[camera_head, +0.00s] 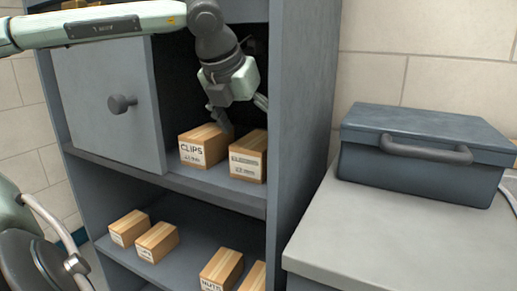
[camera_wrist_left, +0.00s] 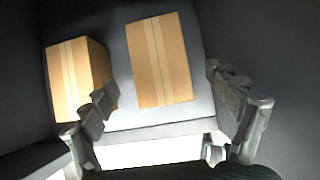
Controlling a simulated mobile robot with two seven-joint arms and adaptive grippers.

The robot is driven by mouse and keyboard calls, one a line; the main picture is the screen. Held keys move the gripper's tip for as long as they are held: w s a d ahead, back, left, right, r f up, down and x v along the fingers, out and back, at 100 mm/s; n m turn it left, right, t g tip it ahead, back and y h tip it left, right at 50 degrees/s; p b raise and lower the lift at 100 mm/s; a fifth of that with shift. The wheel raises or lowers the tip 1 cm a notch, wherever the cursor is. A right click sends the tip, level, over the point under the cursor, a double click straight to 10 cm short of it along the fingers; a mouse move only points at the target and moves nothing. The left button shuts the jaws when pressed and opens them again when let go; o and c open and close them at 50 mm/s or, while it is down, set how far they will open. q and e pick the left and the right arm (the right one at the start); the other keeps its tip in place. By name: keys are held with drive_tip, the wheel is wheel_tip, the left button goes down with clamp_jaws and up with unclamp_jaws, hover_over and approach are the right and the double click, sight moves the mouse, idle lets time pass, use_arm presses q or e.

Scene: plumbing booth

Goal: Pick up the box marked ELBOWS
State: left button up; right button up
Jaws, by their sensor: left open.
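A wooden box (camera_head: 249,156) stands on the upper shelf at the right; its blurred label looks like ELBOWS, but I cannot read it surely. The box marked CLIPS (camera_head: 204,146) stands just left of it. My left gripper (camera_head: 222,123) is open and empty, pointing down close behind and above these two boxes. In the left wrist view my open fingers (camera_wrist_left: 168,108) show either side of a taped box (camera_wrist_left: 160,60), apart from it at the right. The left finger overlaps a second box (camera_wrist_left: 75,78). No labels show there. My right gripper is not in view.
The cabinet's right wall (camera_head: 305,110) is close beside the boxes, and a grey door with a knob (camera_head: 122,104) is at the left. The lower shelf (camera_head: 190,240) holds several boxes, one marked NUTS (camera_head: 221,268). A blue toolbox (camera_head: 425,155) stands on the right counter (camera_head: 400,235).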

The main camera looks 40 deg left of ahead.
sight(258, 140)
use_arm(q)
drive_tip(key=shift+w+a+f, duration=0.1)
drive_tip(key=shift+w, duration=0.35)
drive_tip(key=x, duration=0.5)
drive_tip(key=shift+s, duration=0.1)
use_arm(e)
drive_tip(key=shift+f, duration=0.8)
use_arm(q)
drive_tip(key=shift+c, duration=0.6)
drive_tip(key=c, duration=1.4)
drive_tip(key=shift+a, duration=0.1)
